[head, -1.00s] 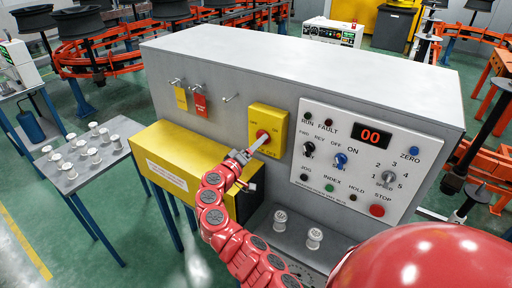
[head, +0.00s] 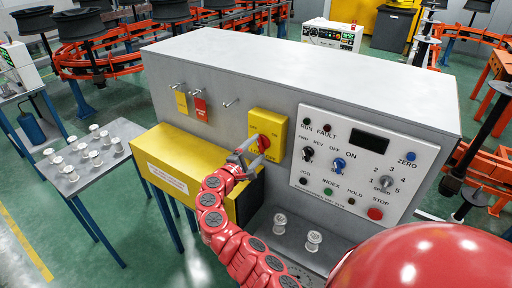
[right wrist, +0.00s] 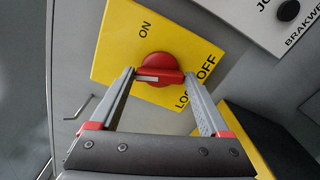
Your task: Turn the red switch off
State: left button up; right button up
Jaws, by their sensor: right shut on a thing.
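The red switch (head: 264,144) is a rotary knob on a yellow plate (head: 279,127) on the grey cabinet's front. In the right wrist view its red handle (right wrist: 158,68) lies across the picture, on a plate marked ON at upper left and OFF at right. My right gripper (head: 251,149) is at the knob, its two fingers on either side of the handle and shut on it; the wrist view shows both fingertips (right wrist: 159,77) at the handle's ends. The display (head: 370,142) on the white panel is dark. My left gripper is not in view.
The white control panel (head: 400,175) with several knobs and buttons is right of the switch. A yellow box (head: 165,165) juts out below left. Tags hang on hooks at upper left. White spools stand on a side table (head: 122,132) and the ledge below.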

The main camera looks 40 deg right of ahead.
jog(key=n+p, duration=0.2)
jog(key=n, duration=0.2)
jog(key=shift+r+n, duration=0.1)
jog(key=shift+n, duration=0.3)
dwell(0.4)
jog(key=o, duration=1.2)
jog(key=shift+a, duration=0.1)
